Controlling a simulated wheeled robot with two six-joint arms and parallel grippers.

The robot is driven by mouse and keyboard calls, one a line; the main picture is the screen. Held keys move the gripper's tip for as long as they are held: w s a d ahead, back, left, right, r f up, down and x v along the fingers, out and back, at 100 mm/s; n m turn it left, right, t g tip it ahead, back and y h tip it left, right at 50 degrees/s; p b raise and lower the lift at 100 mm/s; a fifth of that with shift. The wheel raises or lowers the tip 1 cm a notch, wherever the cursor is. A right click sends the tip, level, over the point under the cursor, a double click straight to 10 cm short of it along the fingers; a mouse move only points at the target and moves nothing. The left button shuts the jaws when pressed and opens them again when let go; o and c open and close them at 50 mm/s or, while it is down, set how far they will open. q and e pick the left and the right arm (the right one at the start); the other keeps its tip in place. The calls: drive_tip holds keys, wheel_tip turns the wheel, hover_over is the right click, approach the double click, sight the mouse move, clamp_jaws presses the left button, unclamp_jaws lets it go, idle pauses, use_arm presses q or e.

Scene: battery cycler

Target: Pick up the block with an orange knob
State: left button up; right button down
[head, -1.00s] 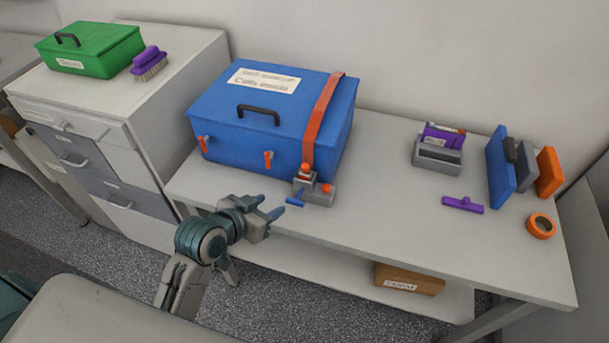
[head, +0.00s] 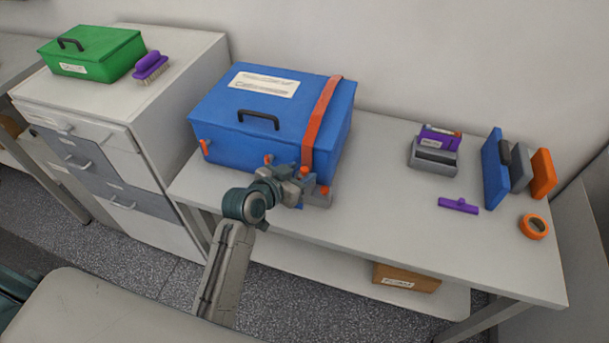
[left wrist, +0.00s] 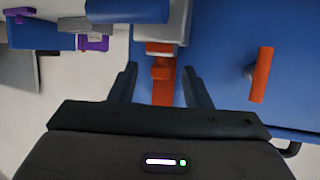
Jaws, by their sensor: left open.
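Contact cannot be told. My right gripper is not in view.
The blue box (head: 230,150) with an orange strap (head: 322,125) and orange latches is close behind the gripper. A grey and purple device (head: 433,155), a purple tool (head: 458,205), an orange tape roll (head: 534,226) and upright panels (head: 496,175) stand right. The middle table is clear.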

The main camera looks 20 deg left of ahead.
use_arm(q)
drive_tip(key=shift+w+f, duration=0.1)
drive_tip(key=shift+w, duration=0.1)
drive_tip(key=shift+s, duration=0.1)
clamp_jaws()
